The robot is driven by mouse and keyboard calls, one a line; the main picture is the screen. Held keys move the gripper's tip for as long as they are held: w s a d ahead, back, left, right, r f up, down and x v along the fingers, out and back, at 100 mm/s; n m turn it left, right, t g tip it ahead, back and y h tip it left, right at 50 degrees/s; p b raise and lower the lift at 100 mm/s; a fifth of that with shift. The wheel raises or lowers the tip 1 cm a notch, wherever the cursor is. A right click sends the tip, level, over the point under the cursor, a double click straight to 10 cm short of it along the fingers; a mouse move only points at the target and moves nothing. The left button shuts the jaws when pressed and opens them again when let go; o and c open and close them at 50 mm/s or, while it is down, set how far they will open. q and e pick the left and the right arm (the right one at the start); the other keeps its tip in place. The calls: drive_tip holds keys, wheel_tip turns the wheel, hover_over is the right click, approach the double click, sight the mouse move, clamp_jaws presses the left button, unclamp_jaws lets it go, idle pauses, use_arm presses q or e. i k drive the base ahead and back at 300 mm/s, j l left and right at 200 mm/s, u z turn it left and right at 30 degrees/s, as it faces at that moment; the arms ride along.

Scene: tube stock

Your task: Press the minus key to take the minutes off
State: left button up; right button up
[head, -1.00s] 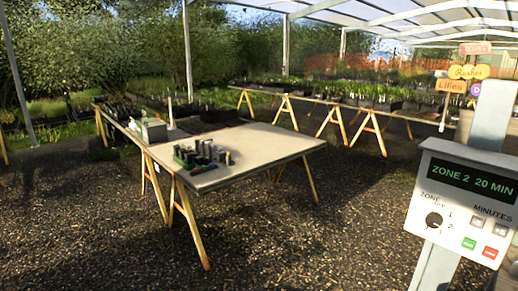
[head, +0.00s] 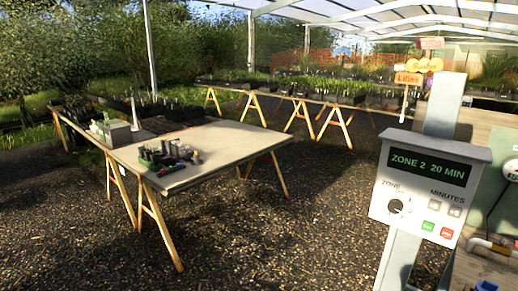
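The control box (head: 430,187) is grey-white and mounted on a pale post at the right of the head view. Its dark display (head: 428,166) reads "ZONE 2 20 MIN" in green. A black round zone knob (head: 396,206) is at the lower left of the panel. Under the word "MINUTES" are two small grey keys, a left one (head: 435,207) and a right one (head: 454,212); their symbols are too small to read. Below them are a green key (head: 428,226) and a red key (head: 446,233). Neither of my grippers shows.
A trestle table (head: 215,150) with a tray of dark tubes or pots (head: 165,155) stands left of the box. A wooden bench or wall with pipes (head: 490,247) is right of the post. Open gravel (head: 270,235) lies in front.

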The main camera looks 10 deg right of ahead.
sight(434, 205)
drive_tip(key=z, duration=1.3)
